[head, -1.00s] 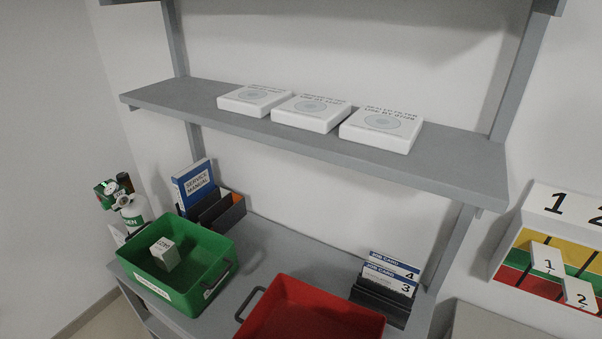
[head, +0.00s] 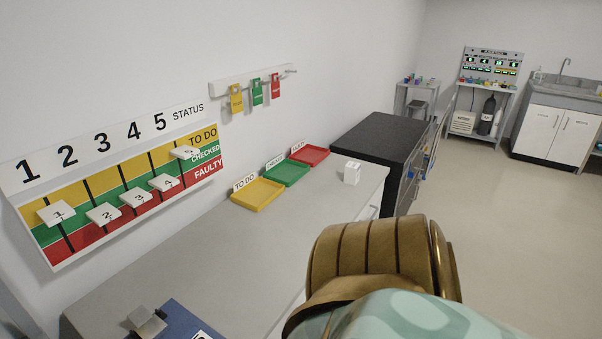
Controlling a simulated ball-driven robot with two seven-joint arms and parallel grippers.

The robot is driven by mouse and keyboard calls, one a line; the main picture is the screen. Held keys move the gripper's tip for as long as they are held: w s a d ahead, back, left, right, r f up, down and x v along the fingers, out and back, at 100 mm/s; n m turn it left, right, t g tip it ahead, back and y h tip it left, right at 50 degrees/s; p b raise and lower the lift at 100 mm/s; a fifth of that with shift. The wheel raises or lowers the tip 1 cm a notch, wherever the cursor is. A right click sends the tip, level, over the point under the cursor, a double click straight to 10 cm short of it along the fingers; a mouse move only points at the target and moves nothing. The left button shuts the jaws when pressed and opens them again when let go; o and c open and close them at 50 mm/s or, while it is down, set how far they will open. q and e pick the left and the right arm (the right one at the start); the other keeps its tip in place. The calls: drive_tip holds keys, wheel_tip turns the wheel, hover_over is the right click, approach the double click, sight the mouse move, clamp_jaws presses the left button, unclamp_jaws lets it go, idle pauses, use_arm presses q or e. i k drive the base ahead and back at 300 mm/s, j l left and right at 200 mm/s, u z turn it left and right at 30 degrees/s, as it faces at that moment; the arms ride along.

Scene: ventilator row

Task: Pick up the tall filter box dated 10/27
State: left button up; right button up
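No tall filter box dated 10/27 can be made out in the head view now. A small white box (head: 352,173) stands on the grey bench near its far right end; any print on it is too small to read. A brass and pale green part of my own body fills the lower right. Neither of my grippers is in view.
The grey bench (head: 240,235) runs along the wall, mostly clear in the middle. Yellow (head: 257,194), green (head: 287,172) and red (head: 310,155) trays line its back. A status board (head: 120,185) hangs at left. A black-topped cabinet (head: 385,135) stands beyond. Floor is open at right.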

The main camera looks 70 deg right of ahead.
sight(352, 171)
drive_tip(key=z, duration=0.45)
drive_tip(key=k+z, duration=0.1)
drive_tip(key=z, duration=0.35)
drive_tip(key=l+z, duration=0.1)
drive_tip(key=z, duration=0.35)
drive_tip(key=k+z, duration=0.1)
drive_tip(key=z, duration=0.35)
